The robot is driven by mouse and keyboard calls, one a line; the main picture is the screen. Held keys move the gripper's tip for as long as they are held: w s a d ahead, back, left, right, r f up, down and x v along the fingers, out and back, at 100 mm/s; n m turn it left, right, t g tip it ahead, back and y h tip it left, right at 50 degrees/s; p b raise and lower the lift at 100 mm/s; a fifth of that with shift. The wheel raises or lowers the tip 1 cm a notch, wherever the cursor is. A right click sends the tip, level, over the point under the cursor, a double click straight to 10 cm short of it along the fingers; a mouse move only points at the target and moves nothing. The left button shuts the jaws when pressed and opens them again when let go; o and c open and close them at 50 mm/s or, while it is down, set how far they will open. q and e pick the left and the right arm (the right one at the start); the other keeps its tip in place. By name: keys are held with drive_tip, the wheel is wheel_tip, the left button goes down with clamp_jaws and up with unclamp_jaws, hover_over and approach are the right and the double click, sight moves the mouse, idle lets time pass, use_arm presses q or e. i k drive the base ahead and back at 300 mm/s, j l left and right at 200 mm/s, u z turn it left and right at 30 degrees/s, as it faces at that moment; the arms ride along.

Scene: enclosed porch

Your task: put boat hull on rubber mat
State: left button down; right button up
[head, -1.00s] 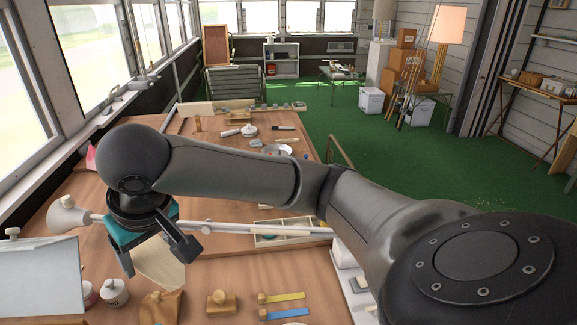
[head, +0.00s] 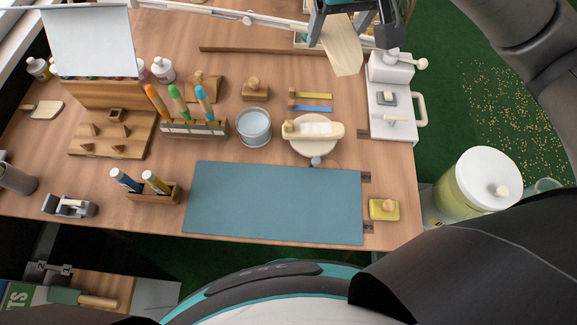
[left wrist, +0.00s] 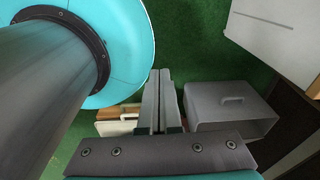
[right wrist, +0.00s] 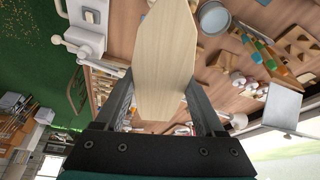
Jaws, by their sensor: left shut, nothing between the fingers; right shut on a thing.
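The boat hull (head: 342,46) is a pale wooden piece with a pointed end. My right gripper (head: 352,28) is shut on it and holds it above the back right part of the table. The hull also shows large between the fingers in the right wrist view (right wrist: 164,60). The rubber mat (head: 275,203) is a flat blue-grey rectangle at the table's front edge, bare on top, well nearer than the hull. My left gripper (left wrist: 159,80) is shut and empty in the left wrist view, over the green floor. It is outside the head view.
Behind the mat stand a white-rimmed cup (head: 254,127), a plate (head: 312,148) with a wooden-handled tool, and a rack of coloured handles (head: 194,128). A marker box (head: 153,191) is left of the mat, a yellow sponge block (head: 384,209) right. A white device (head: 391,95) stands behind right.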

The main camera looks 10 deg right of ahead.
sight(275, 200)
drive_tip(key=k+l, duration=0.15)
drive_tip(key=k, duration=0.3)
drive_tip(key=j, duration=1.3)
drive_tip(key=i+z, duration=0.05)
